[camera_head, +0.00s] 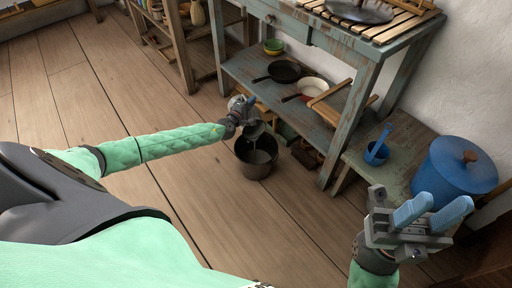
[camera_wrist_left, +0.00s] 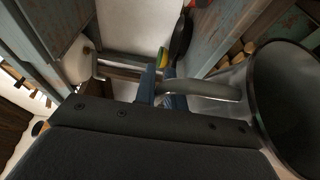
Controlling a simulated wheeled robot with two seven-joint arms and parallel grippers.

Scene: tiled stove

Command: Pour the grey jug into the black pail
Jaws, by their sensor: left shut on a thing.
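The grey jug (camera_head: 256,130) is tipped over the black pail (camera_head: 243,165), its body just above the pail's mouth. The pail stands upright on the wooden floor beside the stand. My left gripper (camera_head: 251,103) is shut on the jug's handle. In the left wrist view, my left gripper's blue fingers (camera_wrist_left: 164,90) close on the handle of the jug (camera_wrist_left: 222,91), with its wide dark mouth at the right. I cannot tell whether anything flows from the jug. My right gripper (camera_head: 432,213) is open and empty at the lower right, away from the pail.
A worn blue stand (camera_head: 325,150) with a lower shelf rises behind the pail, holding a dark frying pan (camera_head: 284,72) and a white pan (camera_head: 315,89). Floor left of the pail is clear.

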